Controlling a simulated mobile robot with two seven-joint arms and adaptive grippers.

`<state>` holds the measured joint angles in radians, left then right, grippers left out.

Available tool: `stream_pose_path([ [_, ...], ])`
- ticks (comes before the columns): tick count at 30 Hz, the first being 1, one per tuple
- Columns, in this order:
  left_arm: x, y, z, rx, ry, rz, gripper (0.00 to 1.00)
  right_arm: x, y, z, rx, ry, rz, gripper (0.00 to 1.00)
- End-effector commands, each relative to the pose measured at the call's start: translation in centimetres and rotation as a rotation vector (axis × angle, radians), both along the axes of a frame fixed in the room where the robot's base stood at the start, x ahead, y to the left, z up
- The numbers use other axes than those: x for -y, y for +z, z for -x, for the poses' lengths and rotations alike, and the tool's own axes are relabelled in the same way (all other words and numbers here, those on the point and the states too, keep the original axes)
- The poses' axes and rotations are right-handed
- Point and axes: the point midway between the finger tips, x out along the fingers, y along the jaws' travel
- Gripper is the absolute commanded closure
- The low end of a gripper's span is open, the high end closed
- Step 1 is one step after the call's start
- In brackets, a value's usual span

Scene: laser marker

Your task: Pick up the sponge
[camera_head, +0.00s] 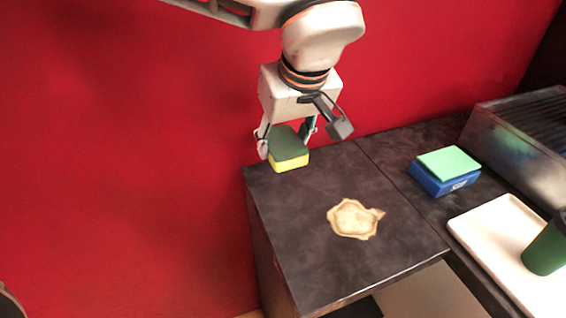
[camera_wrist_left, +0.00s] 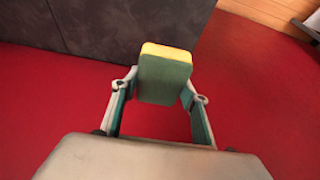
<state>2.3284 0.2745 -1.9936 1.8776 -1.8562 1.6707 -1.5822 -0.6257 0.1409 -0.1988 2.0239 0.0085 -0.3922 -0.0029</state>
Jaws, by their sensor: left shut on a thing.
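The sponge (camera_head: 289,151), dark green on top with a yellow layer below, is at the far left corner of the dark counter in the head view. My left gripper (camera_head: 286,141) is shut on it, with one finger on each side. In the left wrist view the sponge (camera_wrist_left: 165,76) sits between the fingertips of my left gripper (camera_wrist_left: 162,88), its yellow edge facing away. I cannot tell whether the sponge touches the counter or is held just above it. My right gripper is not in view.
To the right are a blue box with a light green top (camera_head: 446,171), a white tray (camera_head: 490,225), a green cup (camera_head: 547,247) and a metal grill-like unit (camera_head: 515,125).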

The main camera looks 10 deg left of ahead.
Motion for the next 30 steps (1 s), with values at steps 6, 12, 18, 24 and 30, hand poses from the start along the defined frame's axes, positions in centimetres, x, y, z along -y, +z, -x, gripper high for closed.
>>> stream_pose_path([
  [6, 0.0, 5.4, 0.0, 0.006, 0.002, 0.002, 0.63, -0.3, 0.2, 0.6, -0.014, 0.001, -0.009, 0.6],
  [12, 0.0, 8.5, 0.0, 0.003, 0.001, 0.001, 0.63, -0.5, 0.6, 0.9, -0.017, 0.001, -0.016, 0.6],
  [18, 0.0, 10.2, 0.0, 0.002, 0.002, -0.001, 0.63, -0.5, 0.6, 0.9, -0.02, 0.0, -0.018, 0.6],
  [24, 0.0, 10.5, 0.0, -0.001, 0.0, -0.001, 0.63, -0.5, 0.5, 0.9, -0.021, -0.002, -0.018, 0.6],
  [30, 0.0, 10.5, 0.0, -0.001, 0.0, -0.001, 0.63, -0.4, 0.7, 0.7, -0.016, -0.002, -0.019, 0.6],
])
